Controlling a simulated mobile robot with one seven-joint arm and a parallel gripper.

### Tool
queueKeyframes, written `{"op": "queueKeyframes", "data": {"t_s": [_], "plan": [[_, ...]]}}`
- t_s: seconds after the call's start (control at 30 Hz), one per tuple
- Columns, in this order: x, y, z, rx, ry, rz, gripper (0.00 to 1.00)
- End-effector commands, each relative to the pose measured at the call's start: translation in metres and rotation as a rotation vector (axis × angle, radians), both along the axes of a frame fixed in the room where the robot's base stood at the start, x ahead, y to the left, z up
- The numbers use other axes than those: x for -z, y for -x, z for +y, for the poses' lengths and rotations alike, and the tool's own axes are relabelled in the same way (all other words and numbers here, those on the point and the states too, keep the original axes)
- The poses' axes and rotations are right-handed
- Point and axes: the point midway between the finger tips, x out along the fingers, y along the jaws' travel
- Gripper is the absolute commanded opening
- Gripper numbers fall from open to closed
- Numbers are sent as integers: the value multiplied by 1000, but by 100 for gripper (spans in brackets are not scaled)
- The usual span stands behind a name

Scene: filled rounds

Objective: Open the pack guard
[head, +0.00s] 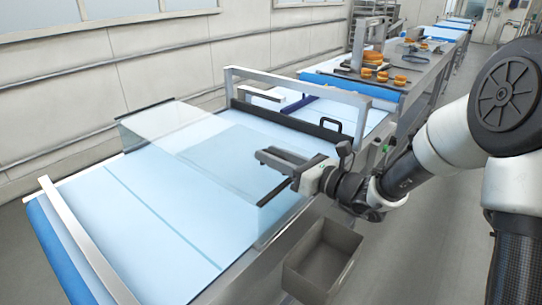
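A clear, see-through guard (155,133) stands over the near pale-blue conveyor belt, with a dark strip along its far-left top edge. A dark bar (280,119) crosses the belt at the guard's right, with a black loop handle (332,124) at its near end. I cannot tell whether the bar belongs to the clear guard. My gripper (262,153) reaches in from the right over the belt, fingers pointing left. It is in front of the bar and handle and apart from the handle. Its two fingers show a gap between them, and it holds nothing.
A metal frame (290,84) arches over the belt behind the bar. A grey open bin (322,262) stands by the conveyor's near side, below my arm. Stacked orange-brown rounds (372,62) sit on a farther table. The floor at the right is clear.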

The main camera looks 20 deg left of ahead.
Motion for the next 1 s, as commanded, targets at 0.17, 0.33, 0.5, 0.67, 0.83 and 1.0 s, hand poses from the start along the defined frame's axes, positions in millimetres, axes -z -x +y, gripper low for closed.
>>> {"op": "queueKeyframes", "data": {"t_s": [0.17,0.33,0.5,0.67,0.83,1.0], "plan": [[0,-3,6,0,-1,1,31],[0,-3,6,1,0,1,31],[0,-3,6,0,0,0,9],[0,-2,6,-1,-1,1,0],[0,-3,6,-1,-1,1,0],[-1,-20,-1,1,-1,1,0]]}}
